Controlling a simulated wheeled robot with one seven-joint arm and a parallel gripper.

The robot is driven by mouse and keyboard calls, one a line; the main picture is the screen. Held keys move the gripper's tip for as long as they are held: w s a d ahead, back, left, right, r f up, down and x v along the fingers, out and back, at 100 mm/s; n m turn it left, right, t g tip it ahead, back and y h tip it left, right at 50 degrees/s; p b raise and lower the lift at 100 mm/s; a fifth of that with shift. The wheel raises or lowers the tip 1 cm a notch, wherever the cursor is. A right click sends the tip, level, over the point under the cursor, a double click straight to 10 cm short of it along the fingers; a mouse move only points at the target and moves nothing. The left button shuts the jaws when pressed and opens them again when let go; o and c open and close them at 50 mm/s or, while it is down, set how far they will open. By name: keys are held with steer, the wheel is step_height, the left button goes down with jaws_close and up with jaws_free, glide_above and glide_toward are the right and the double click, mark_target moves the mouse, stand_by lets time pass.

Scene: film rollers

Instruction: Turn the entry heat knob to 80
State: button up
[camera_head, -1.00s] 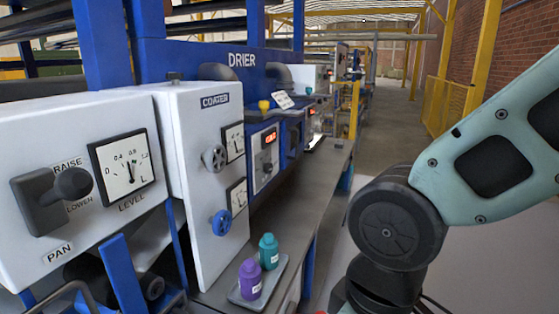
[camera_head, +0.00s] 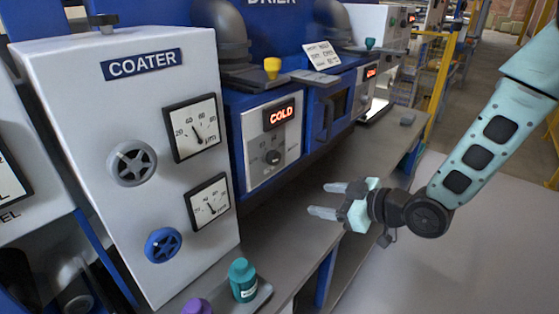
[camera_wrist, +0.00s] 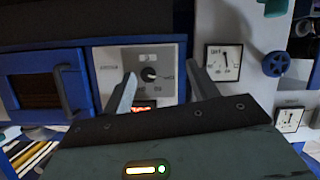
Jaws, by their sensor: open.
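A small dark round knob (camera_head: 272,157) sits on a grey panel (camera_head: 257,180) of the blue drier, under a red display (camera_head: 281,115) reading COLD. Its scale and pointer are too small to read, and no label confirms it as the entry heat knob. My gripper (camera_head: 320,200) is open and empty above the grey bench, right of the panel and apart from it, fingers pointing left. In the wrist view the picture is upside down; the knob (camera_wrist: 149,74) shows between the two fingers of my gripper (camera_wrist: 162,70), beyond their tips.
The white coater cabinet (camera_head: 110,100) stands left, with a grey handwheel (camera_head: 132,163), a blue handwheel (camera_head: 163,245) and two gauges. A teal bottle (camera_head: 243,280) and purple bottle (camera_head: 197,306) stand at the bench front. A second COLD display (camera_head: 371,71) is farther right. The bench (camera_head: 290,235) beside the panel is clear.

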steer(key=w+d+t+y, duration=0.2)
steer(key=y+p, duration=0.1)
steer(key=p, duration=0.5)
glide_toward(278, 161)
steer(key=shift+t, duration=0.4)
steer(key=x, duration=0.9)
steer(key=shift+a+f, duration=0.15)
steer(key=shift+a, duration=0.25)
steer(key=shift+c, duration=0.3)
steer(key=c, duration=0.9)
